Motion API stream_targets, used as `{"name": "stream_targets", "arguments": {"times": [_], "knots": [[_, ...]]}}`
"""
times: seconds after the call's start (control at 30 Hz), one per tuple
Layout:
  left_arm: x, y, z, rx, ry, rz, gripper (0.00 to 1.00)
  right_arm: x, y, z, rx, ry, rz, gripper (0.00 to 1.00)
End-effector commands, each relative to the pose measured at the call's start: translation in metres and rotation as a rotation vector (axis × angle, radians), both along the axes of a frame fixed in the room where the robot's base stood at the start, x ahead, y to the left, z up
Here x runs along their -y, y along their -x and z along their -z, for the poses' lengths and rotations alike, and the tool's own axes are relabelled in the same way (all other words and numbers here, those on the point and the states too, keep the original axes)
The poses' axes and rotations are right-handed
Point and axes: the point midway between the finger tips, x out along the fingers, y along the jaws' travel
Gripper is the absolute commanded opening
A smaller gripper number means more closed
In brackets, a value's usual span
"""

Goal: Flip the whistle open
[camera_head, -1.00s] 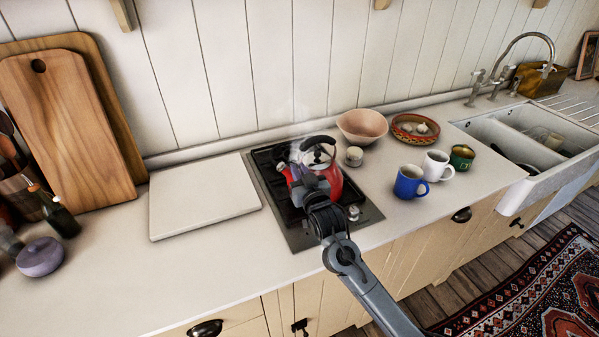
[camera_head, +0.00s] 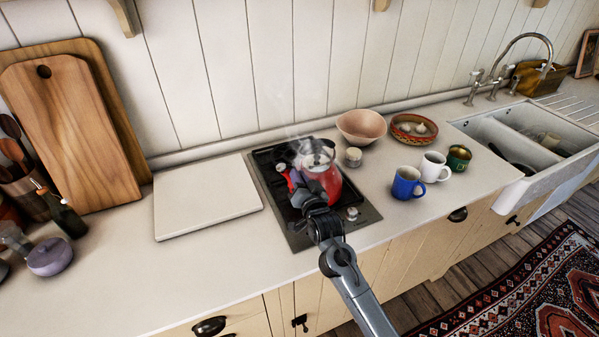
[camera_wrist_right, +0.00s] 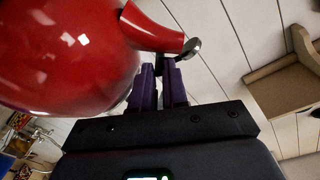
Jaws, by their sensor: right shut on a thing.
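A red kettle (camera_head: 328,182) stands on the dark hob, with pale steam around its top. Its spout points left in the head view; the red spout (camera_wrist_right: 152,32) shows clearly in the right wrist view. A small metal whistle (camera_wrist_right: 193,48) sits at the spout's tip, with a dark part reaching down between my fingers. My right gripper (camera_wrist_right: 159,86) is shut on this whistle part, just beside the spout. The whistle's exact angle to the spout opening is hard to tell. My right gripper (camera_head: 297,184) partly hides the kettle's front left in the head view. My left gripper is not in view.
The black hob (camera_head: 270,195) is set in the counter. A pale board (camera_head: 205,197) lies left of it. A pink bowl (camera_head: 361,127), a small jar (camera_head: 353,156), a blue mug (camera_head: 407,184) and a white mug (camera_head: 433,168) stand to the right.

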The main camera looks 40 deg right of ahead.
Motion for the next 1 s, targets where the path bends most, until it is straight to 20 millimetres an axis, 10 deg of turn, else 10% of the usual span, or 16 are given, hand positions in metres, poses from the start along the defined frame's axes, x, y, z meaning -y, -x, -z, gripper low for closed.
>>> {"name": "stream_targets", "arguments": {"times": [1.0], "knots": [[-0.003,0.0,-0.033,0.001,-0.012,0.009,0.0,-0.011,-0.004,0.011,0.238,-0.666,0.0,0.0]]}}
